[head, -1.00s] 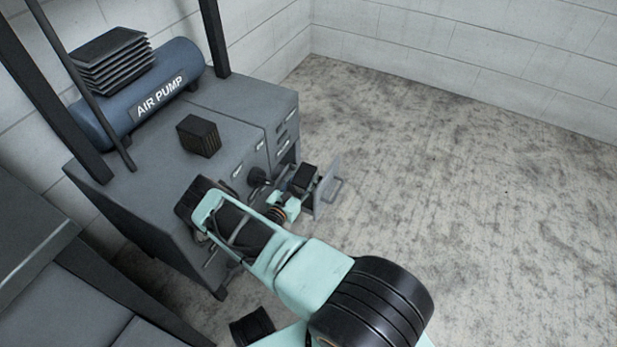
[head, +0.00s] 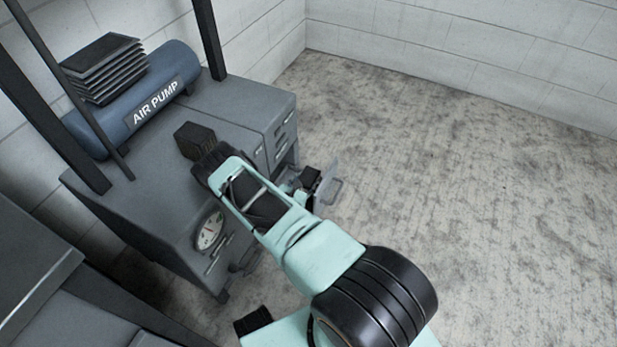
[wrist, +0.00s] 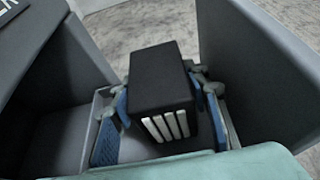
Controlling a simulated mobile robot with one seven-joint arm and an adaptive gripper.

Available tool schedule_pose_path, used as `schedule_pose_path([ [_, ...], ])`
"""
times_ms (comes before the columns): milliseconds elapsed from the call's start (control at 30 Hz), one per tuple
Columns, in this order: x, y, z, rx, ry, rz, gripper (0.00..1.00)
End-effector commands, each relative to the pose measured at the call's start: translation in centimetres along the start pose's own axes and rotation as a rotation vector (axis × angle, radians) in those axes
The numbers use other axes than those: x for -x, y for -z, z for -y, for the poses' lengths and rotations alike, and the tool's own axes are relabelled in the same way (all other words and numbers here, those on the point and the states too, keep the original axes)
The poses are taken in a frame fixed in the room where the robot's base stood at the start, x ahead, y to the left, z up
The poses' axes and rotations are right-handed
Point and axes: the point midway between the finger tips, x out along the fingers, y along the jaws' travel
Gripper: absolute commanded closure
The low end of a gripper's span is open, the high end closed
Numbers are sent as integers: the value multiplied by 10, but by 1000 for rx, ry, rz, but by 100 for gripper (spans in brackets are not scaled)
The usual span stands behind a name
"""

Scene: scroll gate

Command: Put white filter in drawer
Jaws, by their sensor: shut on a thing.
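My gripper (wrist: 165,122) is shut on a black block with white fins on one face, the white filter (wrist: 160,82), with a blue finger pad on each side. The filter also shows in the head view (head: 309,177), small and partly hidden by my arm. It is over the open drawer (wrist: 98,103), whose grey walls and floor show around my fingers in the wrist view. The drawer's front panel with its handle shows in the head view (head: 326,190). I cannot tell whether the filter touches the drawer floor.
The drawer belongs to a grey cabinet (head: 130,190) with an air pump (head: 150,95) on it. Another dark finned block (head: 195,139) sits on the cabinet top, close to my arm. A dial gauge (head: 209,231) is on the front. The floor to the right is clear.

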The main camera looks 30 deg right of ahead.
Motion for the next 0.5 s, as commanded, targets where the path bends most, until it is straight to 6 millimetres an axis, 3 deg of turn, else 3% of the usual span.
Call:
schedule_pose_path([
  [33,-4,11,3,2,0,-1,85],
  [100,-6,14,5,2,-2,0,85],
  [500,-7,16,6,2,-3,2,85],
])
